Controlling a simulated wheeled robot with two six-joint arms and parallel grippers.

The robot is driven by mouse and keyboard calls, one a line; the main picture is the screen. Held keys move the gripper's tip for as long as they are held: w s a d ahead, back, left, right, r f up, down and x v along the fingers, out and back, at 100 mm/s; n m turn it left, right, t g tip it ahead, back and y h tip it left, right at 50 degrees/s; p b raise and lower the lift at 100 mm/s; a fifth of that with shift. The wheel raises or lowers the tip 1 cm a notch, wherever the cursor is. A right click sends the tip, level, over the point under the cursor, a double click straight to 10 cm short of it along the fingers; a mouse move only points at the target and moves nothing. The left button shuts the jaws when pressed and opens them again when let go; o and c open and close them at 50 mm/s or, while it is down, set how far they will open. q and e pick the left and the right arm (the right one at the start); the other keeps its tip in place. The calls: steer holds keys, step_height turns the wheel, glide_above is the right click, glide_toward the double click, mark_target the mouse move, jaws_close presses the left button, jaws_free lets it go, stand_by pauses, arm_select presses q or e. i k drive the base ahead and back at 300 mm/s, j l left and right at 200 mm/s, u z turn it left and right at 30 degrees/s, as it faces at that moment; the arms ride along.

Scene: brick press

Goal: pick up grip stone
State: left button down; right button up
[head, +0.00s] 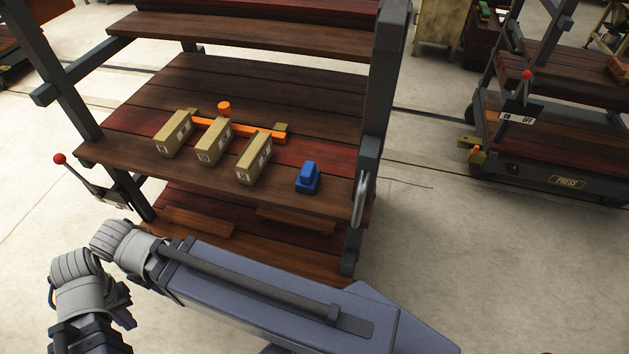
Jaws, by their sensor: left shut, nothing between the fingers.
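A small blue block with a raised narrower top, which looks like the grip stone (307,178), stands on the front board of the rack at its right end. My left gripper (93,338) is at the bottom left, partly cut off by the picture edge. It is shut and empty, well to the left of and below the blue block, and not touching it. Its fingertips are hard to make out. My right gripper is not in view.
Several tan blocks (213,142) stand left of the blue block, with an orange bar (265,134) and orange knob (224,108) behind. The wooden rack (130,148) has dark posts, a red-knobbed lever (59,159) at left and a metal handle (360,200) at right.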

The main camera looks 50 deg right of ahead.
mark_target(308, 179)
steer(key=z, duration=1.75)
steer(key=k+j, duration=0.15)
steer(key=j, duration=0.15)
steer(key=k+j, duration=0.15)
steer(key=j, duration=0.15)
